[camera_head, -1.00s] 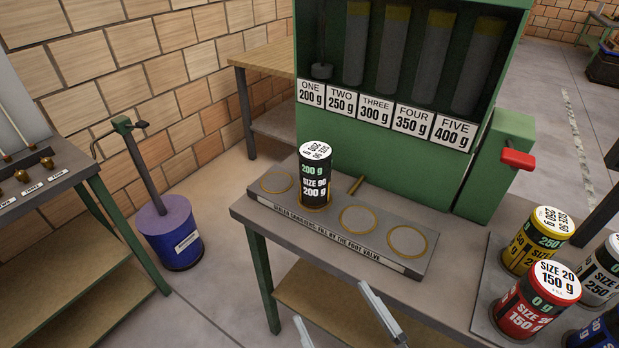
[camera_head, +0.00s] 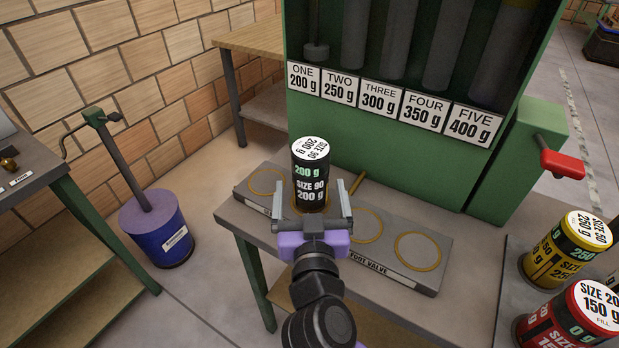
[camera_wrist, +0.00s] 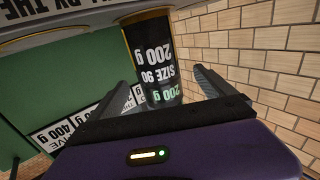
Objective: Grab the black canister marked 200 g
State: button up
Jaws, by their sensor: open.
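The black canister (camera_head: 310,178) marked "SIZE 90 200 g" stands upright on a ringed spot of the grey filling plate (camera_head: 395,262), with a white lid on top. My gripper (camera_head: 341,190) is open, its two fingers either side of the canister's lower part in the head view. In the wrist view the canister (camera_wrist: 152,60) appears upside down between the fingers, with a gap visible beside the right finger. I cannot tell whether the left finger touches it.
A green dispenser (camera_head: 420,150) with weight labels stands behind, with a red handle (camera_head: 562,164) at its right. Yellow (camera_head: 560,258) and red (camera_head: 560,325) canisters stand at the right. Empty rings (camera_head: 418,250) lie right of the canister. A purple-topped bin (camera_head: 157,240) stands on the floor at left.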

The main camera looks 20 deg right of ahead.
jog(key=p+x, duration=0.2)
jog(key=x, duration=0.3)
jog(key=shift+d, duration=0.2)
jog(key=shift+w+d, duration=0.2)
jog(key=shift+w, duration=0.35)
jog(key=c, duration=1.6)
grip_shut()
